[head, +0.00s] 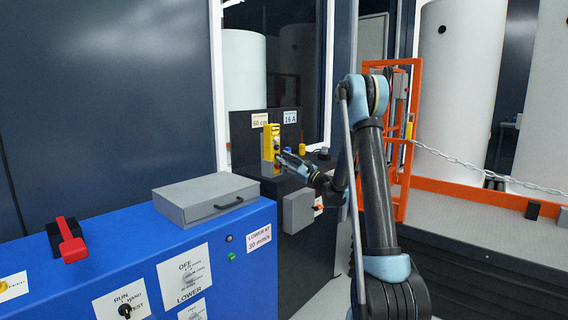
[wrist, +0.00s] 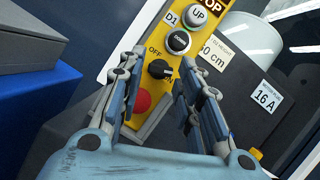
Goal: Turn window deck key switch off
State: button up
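A yellow control box (head: 268,150) stands on the dark window deck at the back. In the wrist view the black key switch (wrist: 160,69) sits on its yellow face, with an OFF label at its upper left. The switch's light mark seems to lie toward its right side, away from OFF. My gripper (wrist: 161,64) is open, with one finger on each side of the switch; I cannot tell whether they touch it. In the head view my gripper (head: 284,157) is at the box's right side, and the switch is hidden or too small to make out.
On the box, a red button (wrist: 142,103) lies below the switch, and a DOWN button (wrist: 179,41) and an UP button (wrist: 198,14) above. A blue cabinet (head: 130,250) carries a grey case (head: 205,198) at front left. An orange frame (head: 408,140) stands right.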

jog(key=v, duration=1.1)
jog(key=shift+d, duration=0.2)
jog(key=shift+f, duration=0.15)
jog(key=shift+c, duration=0.2)
